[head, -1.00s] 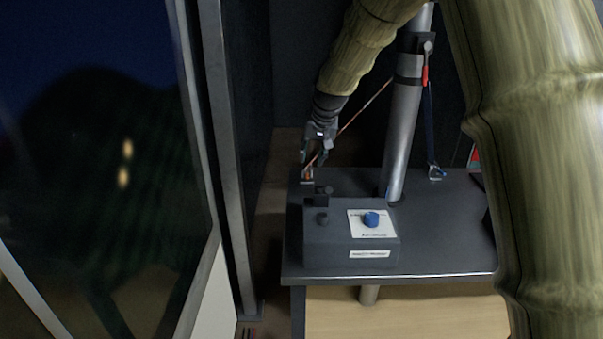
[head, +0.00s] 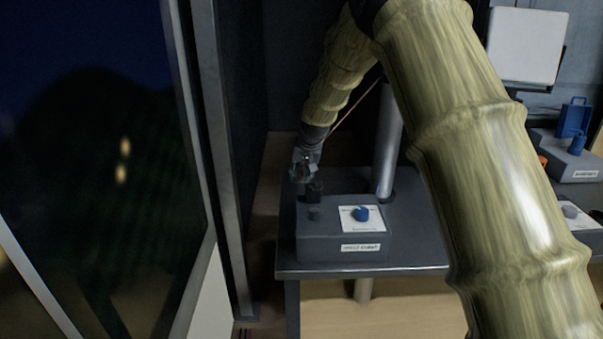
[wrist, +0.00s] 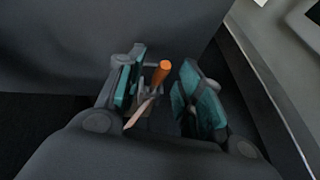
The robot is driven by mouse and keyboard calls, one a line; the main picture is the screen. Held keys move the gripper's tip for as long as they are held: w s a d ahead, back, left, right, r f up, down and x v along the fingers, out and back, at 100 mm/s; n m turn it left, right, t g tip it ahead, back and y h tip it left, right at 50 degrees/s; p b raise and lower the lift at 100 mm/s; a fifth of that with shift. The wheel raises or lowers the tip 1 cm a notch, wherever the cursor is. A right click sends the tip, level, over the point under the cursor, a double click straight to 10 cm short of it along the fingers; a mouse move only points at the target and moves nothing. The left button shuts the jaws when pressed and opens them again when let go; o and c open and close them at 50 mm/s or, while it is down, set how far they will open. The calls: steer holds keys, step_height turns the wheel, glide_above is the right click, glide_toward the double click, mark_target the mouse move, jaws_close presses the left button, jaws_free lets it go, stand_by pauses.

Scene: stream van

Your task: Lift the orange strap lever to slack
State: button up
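The orange strap lever (wrist: 160,72) shows in the wrist view between the two teal-padded fingers of my gripper (wrist: 162,92). It is nearer the left finger, and a clear gap separates it from the right finger. An orange-brown strap (wrist: 138,113) runs below it, toward the palm. In the head view my gripper (head: 301,172) is low over the back left of the dark bench, and the lever there is hidden by my gripper and the box in front. The strap (head: 355,103) slants up to the right behind my arm, toward the grey pole (head: 388,145).
A grey box (head: 320,246) with a blue knob (head: 361,213) stands on the bench (head: 420,262), just in front of my gripper. A window post (head: 222,160) rises at left. More boxes, one with a blue handle (head: 573,118), stand at right.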

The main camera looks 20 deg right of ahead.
steer(key=shift+f, duration=0.1)
steer(key=shift+s+r, duration=0.15)
steer(key=shift+r, duration=0.15)
steer(key=shift+c, duration=0.2)
steer(key=shift+f, duration=0.15)
jaws_close()
steer(key=shift+r, duration=0.2)
